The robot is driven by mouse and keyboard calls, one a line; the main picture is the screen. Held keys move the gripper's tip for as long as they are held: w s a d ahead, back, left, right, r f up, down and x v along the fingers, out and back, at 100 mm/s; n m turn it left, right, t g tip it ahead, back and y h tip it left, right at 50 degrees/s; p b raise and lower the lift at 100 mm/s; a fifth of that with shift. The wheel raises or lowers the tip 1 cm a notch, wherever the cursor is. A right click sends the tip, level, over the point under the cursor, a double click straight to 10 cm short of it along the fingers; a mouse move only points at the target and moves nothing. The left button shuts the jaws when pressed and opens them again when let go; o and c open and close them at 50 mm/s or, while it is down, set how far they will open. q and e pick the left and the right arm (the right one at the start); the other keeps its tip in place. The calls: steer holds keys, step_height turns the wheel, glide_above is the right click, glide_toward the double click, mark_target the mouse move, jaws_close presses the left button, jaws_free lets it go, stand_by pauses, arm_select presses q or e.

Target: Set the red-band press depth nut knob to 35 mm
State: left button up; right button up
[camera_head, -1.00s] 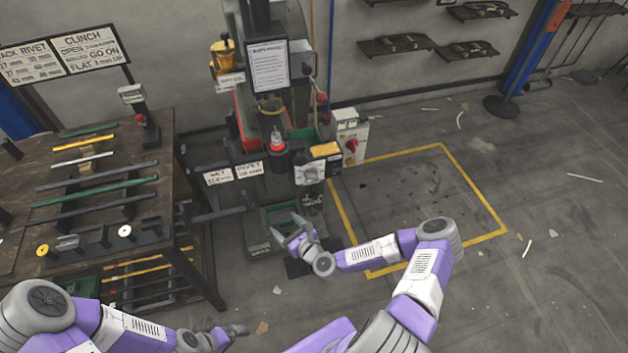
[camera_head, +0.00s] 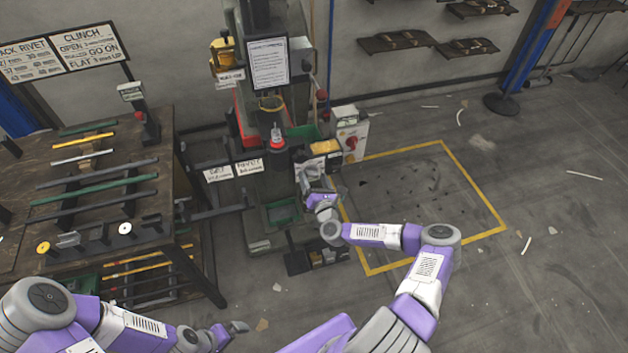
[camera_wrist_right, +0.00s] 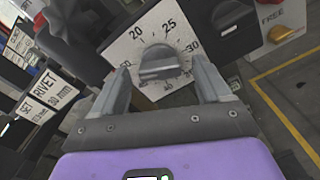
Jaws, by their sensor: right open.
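The depth nut knob (camera_wrist_right: 158,63) is a dark round knob with a raised grip bar on a white dial plate (camera_wrist_right: 125,48), seen in the right wrist view.
The press (camera_head: 270,105) stands against the wall, with a red-topped post (camera_head: 277,142) and a yellow box (camera_head: 325,147) near the dial. White signs (camera_head: 233,171) hang left of it. A workbench with bars (camera_head: 95,182) stands left. The yellow-outlined floor area (camera_head: 420,195) is open.

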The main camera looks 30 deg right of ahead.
steer(key=shift+c, duration=0.2)
steer(key=c, duration=1)
